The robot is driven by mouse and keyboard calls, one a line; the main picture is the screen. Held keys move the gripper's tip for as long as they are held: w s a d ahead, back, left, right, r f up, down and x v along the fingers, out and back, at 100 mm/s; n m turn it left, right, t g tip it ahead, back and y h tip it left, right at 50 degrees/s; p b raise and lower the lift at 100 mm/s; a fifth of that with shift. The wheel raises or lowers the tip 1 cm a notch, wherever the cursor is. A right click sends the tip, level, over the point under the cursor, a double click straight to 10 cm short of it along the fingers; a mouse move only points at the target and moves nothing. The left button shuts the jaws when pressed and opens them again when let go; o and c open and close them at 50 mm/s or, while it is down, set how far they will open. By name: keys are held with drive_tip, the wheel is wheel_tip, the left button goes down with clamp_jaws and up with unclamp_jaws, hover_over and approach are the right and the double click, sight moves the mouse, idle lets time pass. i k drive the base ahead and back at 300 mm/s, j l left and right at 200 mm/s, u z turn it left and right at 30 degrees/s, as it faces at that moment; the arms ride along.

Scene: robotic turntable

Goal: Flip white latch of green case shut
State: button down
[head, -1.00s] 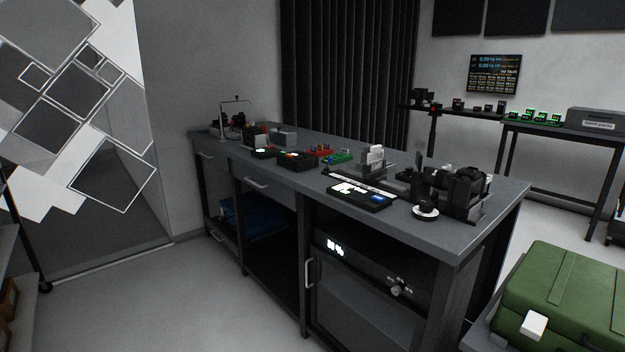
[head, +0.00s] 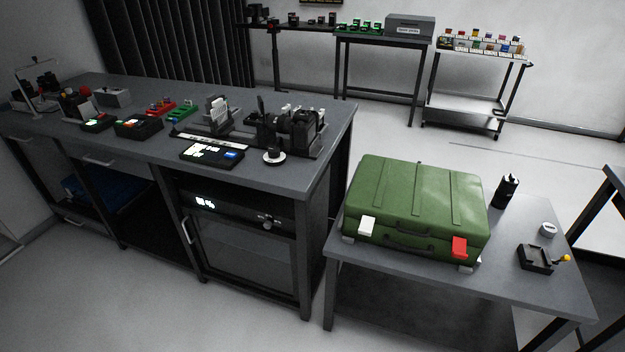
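The green case (head: 418,200) lies lid up on a low grey table (head: 420,276) at the right of the head view. Its white latch (head: 367,226) is on the left of the case's front face and appears to stick out from it. A red latch (head: 459,247) is on the right of the same face, and a dark handle is between them. At this distance I cannot tell exactly how far either latch is turned. My gripper is not in view.
A long grey workbench (head: 330,118) with several devices stands left of the low table. A black bottle (head: 507,190), a small round tin (head: 547,230) and a black tray with a yellow knob (head: 537,258) are right of the case. Open floor lies in front.

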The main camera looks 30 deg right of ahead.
sight(366, 224)
drive_tip(key=i+j, duration=0.75)
drive_tip(key=j, duration=0.1)
